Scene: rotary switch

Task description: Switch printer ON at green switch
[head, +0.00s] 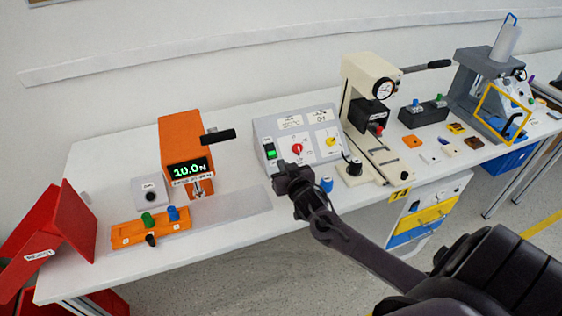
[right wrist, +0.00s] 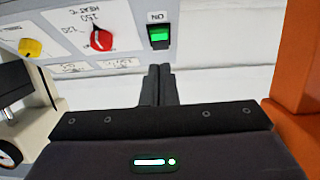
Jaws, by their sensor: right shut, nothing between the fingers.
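The green switch (head: 270,153) is on the left side of the grey sloped control panel (head: 262,128); its rocker looks bright green. In the right wrist view, the green switch (right wrist: 159,36) sits in a black frame beside an upside-down "ON" label. My right gripper (head: 281,180) is in front of and below the switch in the head view. In the right wrist view its fingers (right wrist: 158,84) are together and empty, pointing toward the panel's edge below the switch. No contact with the switch shows. My left gripper is not in view.
The panel also carries a red knob (head: 297,149) and a yellow knob (head: 331,142). An orange press (head: 182,135) stands to the left and a cream press (head: 362,75) to the right. A blue-capped piece (head: 326,184) stands close right of my right gripper.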

